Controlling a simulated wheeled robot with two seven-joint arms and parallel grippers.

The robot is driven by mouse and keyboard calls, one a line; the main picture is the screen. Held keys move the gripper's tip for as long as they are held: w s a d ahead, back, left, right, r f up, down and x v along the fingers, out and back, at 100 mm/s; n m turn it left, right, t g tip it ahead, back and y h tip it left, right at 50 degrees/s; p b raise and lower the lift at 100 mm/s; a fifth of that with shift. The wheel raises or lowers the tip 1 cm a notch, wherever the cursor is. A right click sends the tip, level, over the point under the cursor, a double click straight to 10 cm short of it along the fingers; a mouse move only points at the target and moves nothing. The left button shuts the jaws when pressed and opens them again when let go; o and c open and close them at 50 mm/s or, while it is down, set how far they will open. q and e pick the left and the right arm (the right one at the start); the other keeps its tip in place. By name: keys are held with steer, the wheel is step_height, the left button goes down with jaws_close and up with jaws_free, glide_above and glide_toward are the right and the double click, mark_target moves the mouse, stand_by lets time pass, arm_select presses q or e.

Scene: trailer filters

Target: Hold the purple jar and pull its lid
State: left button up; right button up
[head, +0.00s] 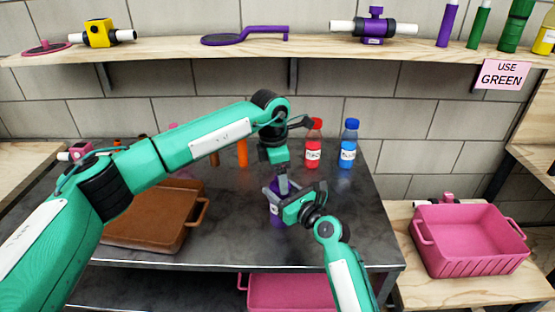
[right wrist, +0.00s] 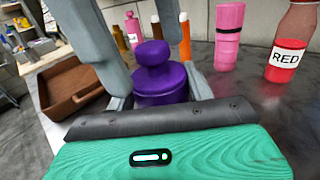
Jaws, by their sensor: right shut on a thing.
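The purple jar (head: 277,218) stands upright on the dark table (head: 230,250), partly hidden by my grippers. Its lid (right wrist: 160,80) has a round knob and sits on the jar in the right wrist view. My right gripper (head: 277,200) reaches in from the right and is shut on the jar, with a grey finger on each side. My left gripper (head: 282,184) points down from above the jar. Its grey fingers (right wrist: 132,40) stand apart on either side of the lid's knob, with a visible gap, so it looks open.
A red bottle (head: 314,145) and a blue bottle (head: 348,145) stand behind the jar to the right. A brown tray (head: 150,238) lies at left. A pink bin (head: 470,255) is on the right-hand bench. A wooden shelf (head: 270,46) runs above.

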arm_select(q)
steer(key=shift+d+f, duration=0.1)
steer(key=shift+f, duration=0.65)
steer(key=c, duration=1.2)
steer(key=shift+r, duration=0.2)
steer(key=shift+r, duration=0.95)
steer(key=shift+r, duration=0.1)
steer(key=shift+r, duration=1.95)
arm_select(e)
steer(key=o, duration=1.5)
steer(key=shift+c, duration=0.2)
